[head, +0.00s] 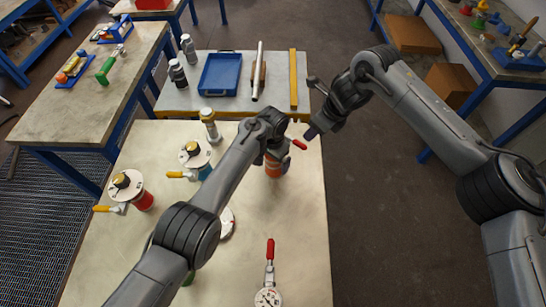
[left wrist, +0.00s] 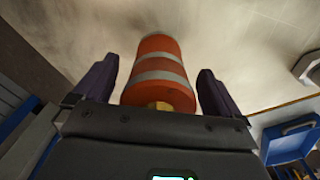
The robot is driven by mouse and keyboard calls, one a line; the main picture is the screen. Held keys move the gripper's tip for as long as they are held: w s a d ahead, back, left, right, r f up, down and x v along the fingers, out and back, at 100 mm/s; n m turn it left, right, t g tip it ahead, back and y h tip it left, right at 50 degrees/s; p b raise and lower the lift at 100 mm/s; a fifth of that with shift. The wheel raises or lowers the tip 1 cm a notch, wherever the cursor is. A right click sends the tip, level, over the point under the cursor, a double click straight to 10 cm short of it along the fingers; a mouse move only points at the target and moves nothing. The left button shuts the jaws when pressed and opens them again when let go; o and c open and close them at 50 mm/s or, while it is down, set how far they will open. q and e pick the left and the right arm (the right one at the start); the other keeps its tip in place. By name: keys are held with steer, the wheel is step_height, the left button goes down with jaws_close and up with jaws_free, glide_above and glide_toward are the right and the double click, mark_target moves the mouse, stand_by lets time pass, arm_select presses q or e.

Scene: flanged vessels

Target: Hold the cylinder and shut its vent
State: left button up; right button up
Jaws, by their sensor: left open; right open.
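An orange cylinder with pale bands (head: 274,171) stands on the pale table in the head view, partly hidden by my left gripper (head: 272,157). In the left wrist view the cylinder (left wrist: 160,72) lies between the two open purple fingers (left wrist: 155,85), with visible gaps on both sides. A brassy part shows at its near end. A red lever (head: 299,144) shows just right of my left gripper; what it is fixed to is hidden, and I cannot tell whether it is the vent's. My right gripper (head: 313,107) is open and empty, up and right of the cylinder.
Vessels with a red body (head: 143,201) and a blue body (head: 204,171), each with a yellow lever, stand to the left. A blue tray (head: 220,54) lies behind.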

arm_select(q)
steer(key=c, duration=1.6)
steer(key=shift+o, duration=0.2)
